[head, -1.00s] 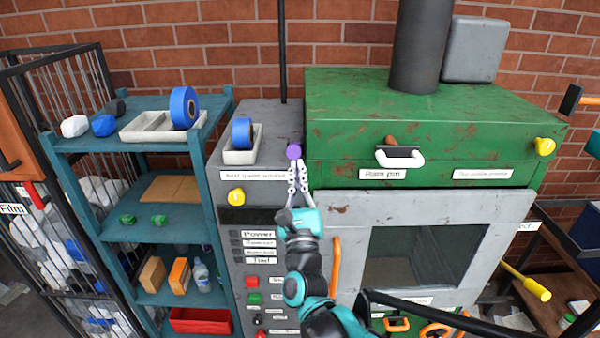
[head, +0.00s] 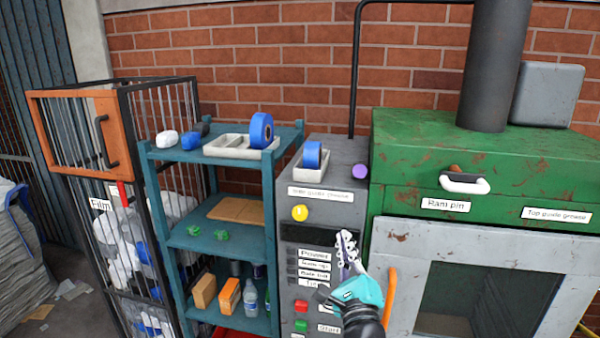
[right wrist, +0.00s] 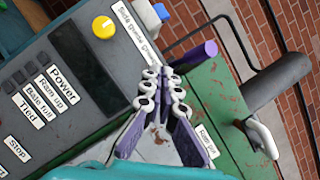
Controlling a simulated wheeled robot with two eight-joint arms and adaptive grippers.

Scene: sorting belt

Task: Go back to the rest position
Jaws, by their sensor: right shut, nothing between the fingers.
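My right gripper (head: 346,250) is in front of the grey control panel (head: 345,210), its fingers pointing up and closed together with nothing between them. In the right wrist view the gripper (right wrist: 170,88) shows its white-ringed fingertips meeting, also empty. A purple cylinder (head: 360,171) stands on top of the grey cabinet, above and apart from the fingertips; it also shows in the right wrist view (right wrist: 196,56). My left gripper is not in view.
The green machine (head: 420,160) with a white handle (head: 465,184) is at the right. An orange handle (head: 390,297) is close beside my right arm. A teal shelf (head: 210,245) and wire cage (head: 120,235) stand left.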

